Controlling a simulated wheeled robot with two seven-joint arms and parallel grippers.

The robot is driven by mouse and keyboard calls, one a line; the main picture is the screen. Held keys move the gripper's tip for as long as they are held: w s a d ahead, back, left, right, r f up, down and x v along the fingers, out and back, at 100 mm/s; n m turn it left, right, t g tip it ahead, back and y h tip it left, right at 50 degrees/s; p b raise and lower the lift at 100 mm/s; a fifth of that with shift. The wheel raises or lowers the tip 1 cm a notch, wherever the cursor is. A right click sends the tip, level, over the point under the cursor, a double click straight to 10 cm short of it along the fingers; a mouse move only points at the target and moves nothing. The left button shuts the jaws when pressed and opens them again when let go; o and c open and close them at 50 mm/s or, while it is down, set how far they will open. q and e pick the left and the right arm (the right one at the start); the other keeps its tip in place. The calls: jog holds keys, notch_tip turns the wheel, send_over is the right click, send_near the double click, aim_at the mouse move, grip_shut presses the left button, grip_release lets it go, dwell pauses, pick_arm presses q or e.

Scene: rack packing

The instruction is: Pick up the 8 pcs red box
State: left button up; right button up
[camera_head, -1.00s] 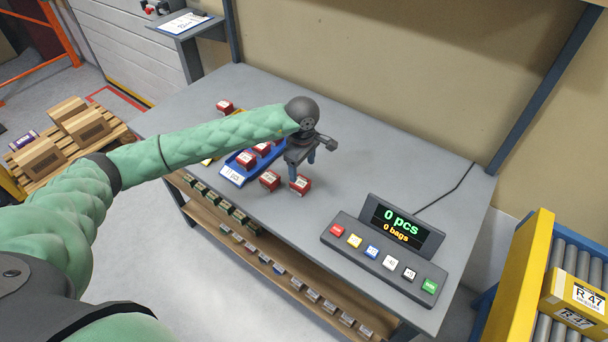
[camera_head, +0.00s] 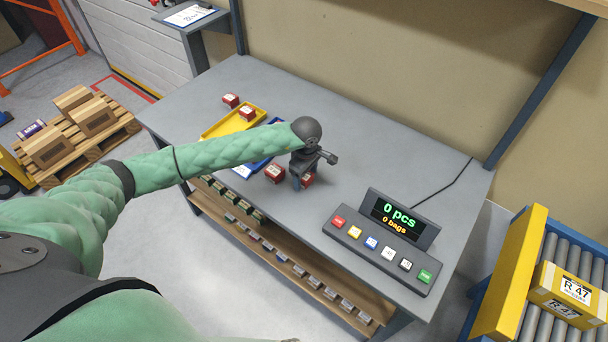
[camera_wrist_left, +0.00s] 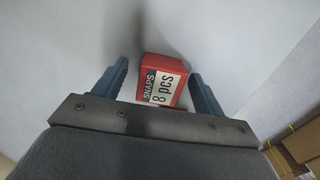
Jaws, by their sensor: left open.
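The red box (camera_wrist_left: 160,72) labelled "SNAPS 8 pcs" sits between the two blue fingers of my left gripper in the left wrist view. My left gripper (camera_head: 302,184) is open and lowered around this box near the table's front edge. In the head view the fingers partly hide the red box (camera_head: 309,180). A second red box (camera_head: 275,173) stands just to its left. My right gripper is in neither view.
A yellow tray (camera_head: 214,131) holding a red box (camera_head: 247,114) and a blue tray (camera_head: 245,171) lie to the left, partly behind my arm. Another red box (camera_head: 231,100) stands behind. A button console (camera_head: 375,250) stands at right.

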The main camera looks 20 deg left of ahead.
pick_arm(q)
jog(key=shift+s+f, duration=0.1)
jog(key=shift+f, duration=0.15)
jog(key=c, duration=1.1)
